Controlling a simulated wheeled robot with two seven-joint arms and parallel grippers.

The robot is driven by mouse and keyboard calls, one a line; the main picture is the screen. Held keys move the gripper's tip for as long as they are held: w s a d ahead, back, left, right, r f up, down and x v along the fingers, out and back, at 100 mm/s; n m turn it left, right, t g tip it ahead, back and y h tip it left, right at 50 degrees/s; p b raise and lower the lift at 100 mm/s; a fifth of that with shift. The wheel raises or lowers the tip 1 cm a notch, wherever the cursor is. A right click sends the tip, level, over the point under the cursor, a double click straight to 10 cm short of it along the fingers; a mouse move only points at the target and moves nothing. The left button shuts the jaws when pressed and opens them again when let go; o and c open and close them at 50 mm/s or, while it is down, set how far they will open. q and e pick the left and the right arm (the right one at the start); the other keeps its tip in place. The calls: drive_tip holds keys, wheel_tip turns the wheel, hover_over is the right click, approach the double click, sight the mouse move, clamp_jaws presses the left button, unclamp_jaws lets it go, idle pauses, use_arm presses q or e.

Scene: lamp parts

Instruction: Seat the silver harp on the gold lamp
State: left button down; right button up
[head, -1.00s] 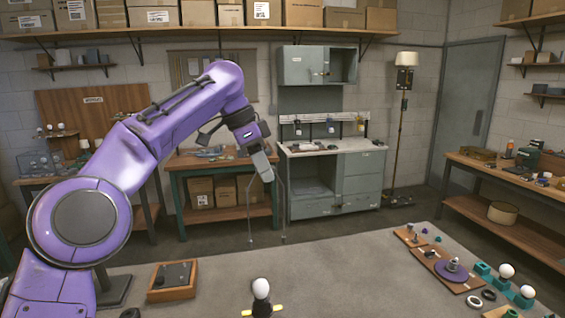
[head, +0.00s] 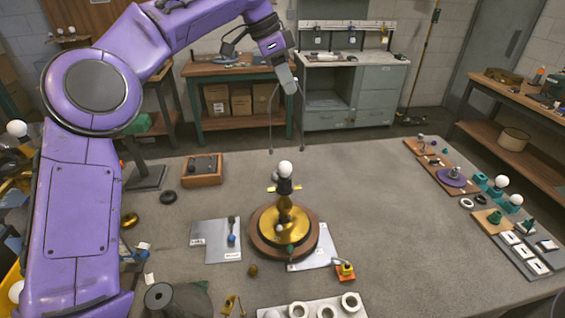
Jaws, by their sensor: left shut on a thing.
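My left gripper (head: 288,86) is shut on the top of the silver harp (head: 302,122), a thin wire loop hanging upright with its two legs pointing down. The leg ends show just above the lamp's white bulb (head: 285,168), one to each side, apart from the lamp in this view. The gold lamp (head: 270,218) stands on a round wooden turntable (head: 257,240). Below the bulb are a dark socket and short yellow side arms (head: 297,187). How far the harp is from the lamp in depth is hard to tell. My right gripper is not in view.
A wooden tray (head: 203,170) stands left of the lamp, near a grey plate (head: 210,240). A white block with round holes (head: 313,307) is at the front. Boards with parts and bulbs (head: 452,180) line the right. The grey tabletop (head: 385,215) is clear between lamp and boards.

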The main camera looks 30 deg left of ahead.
use_arm(q)
drive_tip(key=w+f, duration=0.2)
drive_tip(key=w, duration=0.2)
drive_tip(key=s+r, duration=0.1)
drive_tip(key=s, duration=0.2)
drive_tip(key=s+r+b, duration=0.1)
drive_tip(key=s, duration=0.1)
drive_tip(key=shift+s+a+r, duration=0.3)
drive_tip(key=shift+w+f+p, duration=0.2)
drive_tip(key=shift+w+p, duration=0.3)
drive_tip(key=shift+w, duration=0.1)
drive_tip(key=shift+w+a+f, duration=0.1)
drive_tip(key=shift+w+f, duration=0.25)
drive_tip(key=shift+w, duration=0.2)
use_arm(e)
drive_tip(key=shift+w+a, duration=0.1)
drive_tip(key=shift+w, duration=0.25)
